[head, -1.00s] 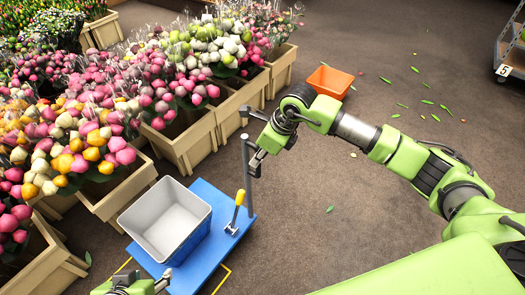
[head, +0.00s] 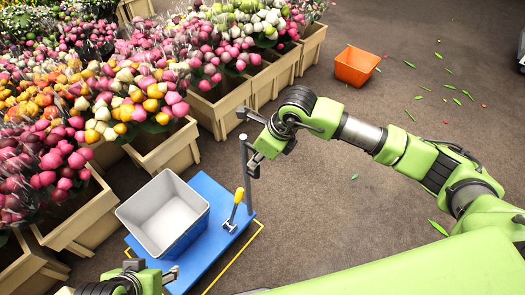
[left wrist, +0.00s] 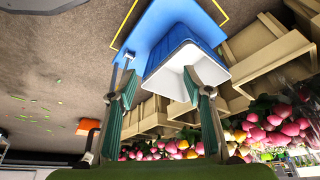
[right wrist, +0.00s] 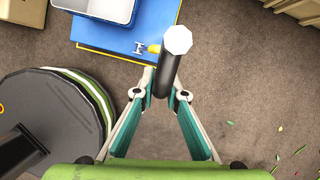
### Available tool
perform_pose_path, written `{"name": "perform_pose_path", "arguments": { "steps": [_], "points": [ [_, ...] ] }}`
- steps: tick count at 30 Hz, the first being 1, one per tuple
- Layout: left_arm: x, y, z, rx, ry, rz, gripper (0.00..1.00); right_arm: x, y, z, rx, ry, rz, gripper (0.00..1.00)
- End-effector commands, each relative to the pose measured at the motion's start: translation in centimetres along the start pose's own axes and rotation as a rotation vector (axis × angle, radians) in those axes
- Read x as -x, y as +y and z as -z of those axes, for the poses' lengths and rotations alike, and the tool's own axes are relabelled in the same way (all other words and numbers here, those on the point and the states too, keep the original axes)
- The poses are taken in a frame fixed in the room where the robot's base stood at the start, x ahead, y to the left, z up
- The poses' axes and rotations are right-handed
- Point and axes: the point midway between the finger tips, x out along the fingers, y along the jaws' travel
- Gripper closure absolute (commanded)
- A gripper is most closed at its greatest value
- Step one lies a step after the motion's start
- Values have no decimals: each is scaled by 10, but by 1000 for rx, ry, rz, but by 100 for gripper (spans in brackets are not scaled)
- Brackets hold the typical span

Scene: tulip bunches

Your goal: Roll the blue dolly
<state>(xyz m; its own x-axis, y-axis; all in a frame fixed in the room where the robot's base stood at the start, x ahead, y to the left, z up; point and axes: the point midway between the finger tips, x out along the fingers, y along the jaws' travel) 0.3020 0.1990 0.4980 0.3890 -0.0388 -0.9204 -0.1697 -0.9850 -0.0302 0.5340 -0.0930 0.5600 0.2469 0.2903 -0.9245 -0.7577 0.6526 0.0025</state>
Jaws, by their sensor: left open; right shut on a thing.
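The blue dolly (head: 205,262) is a flat blue platform with an upright grey handle post (head: 245,165) at its right side. A grey-white tub (head: 165,215) stands on it, and a yellow-handled tool (head: 237,205) is beside the tub. My right gripper (head: 253,167) is shut on the post near its upper part; the right wrist view shows the post (right wrist: 170,75) between its fingertips. My left gripper (head: 160,273) is open and empty near the dolly's near edge. In the left wrist view, the tub (left wrist: 180,55) shows beyond its open fingers.
Wooden crates (head: 172,150) of tulips line the left side, close to the dolly. A yellow floor outline (head: 235,253) lies by the dolly's near right edge. An orange bin (head: 357,66) stands further back among scattered leaves. The floor right of the dolly is mostly open.

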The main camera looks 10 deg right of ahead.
Motion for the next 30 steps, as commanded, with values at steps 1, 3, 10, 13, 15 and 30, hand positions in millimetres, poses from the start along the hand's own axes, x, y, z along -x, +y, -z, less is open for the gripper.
{"name": "perform_pose_path", "arguments": {
  "steps": [1,3,10,13,15,30],
  "points": [
    [1,0,-2,0,-9,1,54,0,6,-1,1,0,-4,100],
    [2,-1,-5,1,-21,1,54,0,9,-2,1,-1,-4,100],
    [2,-1,-8,1,-33,2,54,-1,13,-3,0,-1,-4,100],
    [2,-1,-8,1,-33,2,54,-1,14,-3,0,-2,-4,100],
    [2,-1,-8,1,-33,3,54,-1,13,-3,0,-2,-4,100],
    [2,-1,-8,0,-33,2,54,-1,12,-2,-1,-2,0,71]
  ]
}}
